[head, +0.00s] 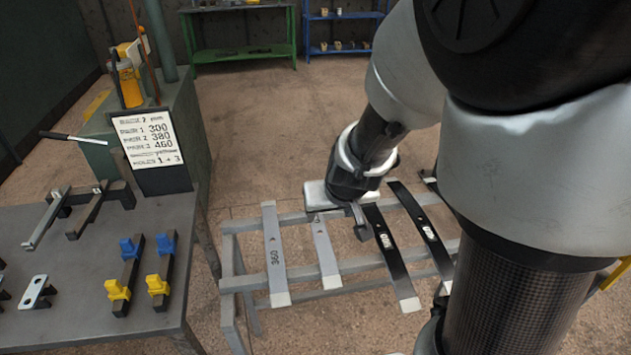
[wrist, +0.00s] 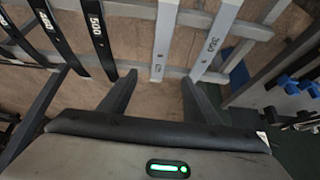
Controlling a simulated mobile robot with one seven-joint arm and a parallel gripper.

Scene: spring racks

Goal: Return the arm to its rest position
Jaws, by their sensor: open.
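My gripper (head: 350,222) hangs over the spring rack (head: 240,284) in the head view, partly hidden by my own arm. In the wrist view its two fingers (wrist: 157,90) are spread apart with nothing held between them. A grey leaf spring marked 360 (head: 275,255) lies at the rack's left, also seen in the wrist view (wrist: 213,42). A shorter grey spring (head: 325,255) lies beside it, close to the gripper. Black springs (head: 393,262) lie to the right; one marked 500 shows in the wrist view (wrist: 96,35).
A grey workbench (head: 90,318) at left carries blue and yellow clamps (head: 130,245) and metal brackets. A sign (head: 150,145) with numbers stands at its back. A green rack (head: 240,55) and a blue rack (head: 345,50) stand far back. Floor between is clear.

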